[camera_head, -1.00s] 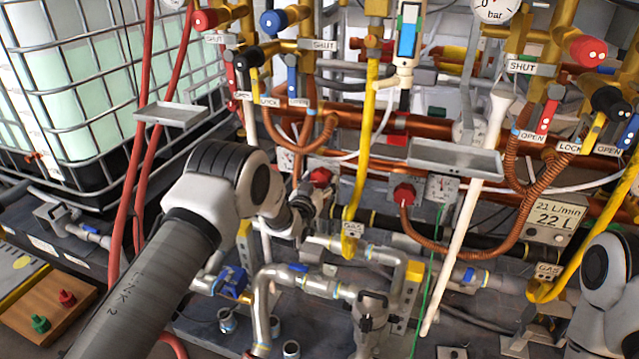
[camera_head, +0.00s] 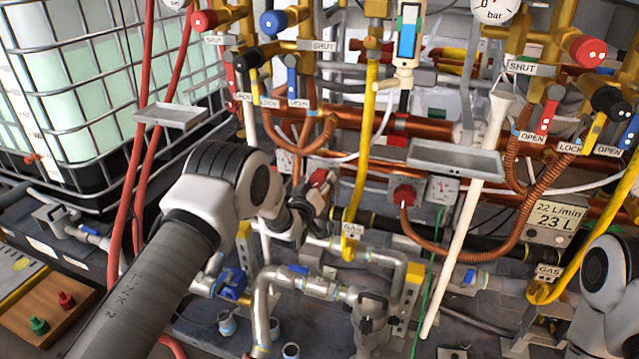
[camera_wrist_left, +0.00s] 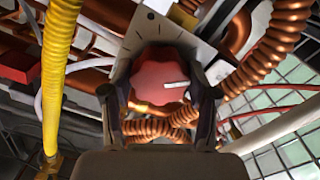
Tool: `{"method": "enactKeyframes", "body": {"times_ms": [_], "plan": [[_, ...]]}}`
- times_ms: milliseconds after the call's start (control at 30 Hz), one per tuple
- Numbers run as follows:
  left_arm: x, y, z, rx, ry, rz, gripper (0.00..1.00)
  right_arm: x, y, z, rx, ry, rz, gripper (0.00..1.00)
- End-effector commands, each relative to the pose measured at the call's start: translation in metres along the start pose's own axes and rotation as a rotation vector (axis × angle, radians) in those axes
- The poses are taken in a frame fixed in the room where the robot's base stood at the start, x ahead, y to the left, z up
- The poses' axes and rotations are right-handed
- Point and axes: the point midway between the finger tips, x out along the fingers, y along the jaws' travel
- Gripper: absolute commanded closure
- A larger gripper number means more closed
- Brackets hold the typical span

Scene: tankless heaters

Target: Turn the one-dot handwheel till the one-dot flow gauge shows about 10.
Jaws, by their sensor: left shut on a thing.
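My left gripper (camera_head: 318,190) is shut on a red lobed handwheel (camera_head: 320,177) on the left gauge panel. In the left wrist view, the handwheel (camera_wrist_left: 160,77) sits between the two dark fingers of the gripper (camera_wrist_left: 160,95), and a white mark on it points right. A round gauge (camera_head: 284,161) is beside this handwheel, partly hidden by pipes and my arm; its reading is too small to tell. A second red handwheel (camera_head: 405,196) with a gauge (camera_head: 441,189) stands to the right, untouched. I cannot make out the dot marks. My right gripper is out of view.
A beige display box (camera_head: 553,220) reads 22 L/min and 23 L. A yellow gas hose (camera_head: 364,150) hangs just right of the held handwheel. Copper hoses (camera_head: 318,130) crowd above it. Metal pipes (camera_head: 262,310) run below. A grey tray (camera_head: 455,158) juts out at right.

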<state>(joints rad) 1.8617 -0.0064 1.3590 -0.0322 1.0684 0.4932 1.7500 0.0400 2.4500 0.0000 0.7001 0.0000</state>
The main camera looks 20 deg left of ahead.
Motion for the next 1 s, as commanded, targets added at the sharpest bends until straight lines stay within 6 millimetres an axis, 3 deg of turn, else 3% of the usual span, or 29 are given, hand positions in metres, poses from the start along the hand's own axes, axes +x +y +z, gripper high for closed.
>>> {"method": "enactKeyframes", "body": {"times_ms": [100, 133, 167, 567, 1000], "plan": [[0.000, 0.000, 0.000, 0.001, 0.001, 0.000, 0.76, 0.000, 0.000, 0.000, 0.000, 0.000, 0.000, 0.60], [0.000, 0.000, 0.000, 0.001, 0.001, 0.000, 0.34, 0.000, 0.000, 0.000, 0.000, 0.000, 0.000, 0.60], [0.000, 0.000, 0.000, 0.002, 0.001, 0.000, 0.31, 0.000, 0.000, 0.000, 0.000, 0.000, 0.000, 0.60], [-0.008, 0.000, 0.000, 0.003, -0.001, -0.001, 0.31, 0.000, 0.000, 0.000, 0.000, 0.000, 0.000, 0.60], [-0.107, -0.001, 0.000, 0.002, -0.001, -0.001, 0.31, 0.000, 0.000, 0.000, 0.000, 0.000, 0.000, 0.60]]}}
